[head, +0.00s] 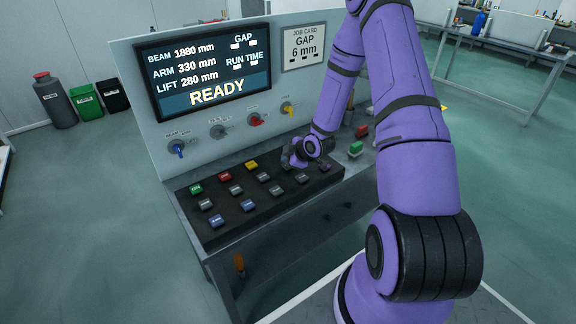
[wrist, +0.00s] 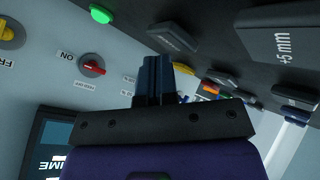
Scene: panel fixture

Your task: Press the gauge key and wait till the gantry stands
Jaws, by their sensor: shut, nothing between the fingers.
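The sloped black key panel (head: 228,221) carries several coloured and grey keys. Their labels are too small to read in the head view, so I cannot tell which is the gauge key. My gripper (head: 292,162) is low over the panel's right half; the arm partly hides the keys there. In the wrist view my gripper (wrist: 153,72) has its dark fingers together and empty, with a grey key (wrist: 172,37) beyond and a "+5 mm" key (wrist: 283,43) to the right. Contact with any key cannot be told. The gantry is not recognisable in view.
The screen (head: 208,69) reads READY, beam 1880 mm, arm 330 mm, lift 280 mm; gap and run time show only dashes. A job card (head: 304,46) says gap 6 mm. Several knobs (head: 177,147) line the upright face. A green button (head: 356,148) stands right of the keys.

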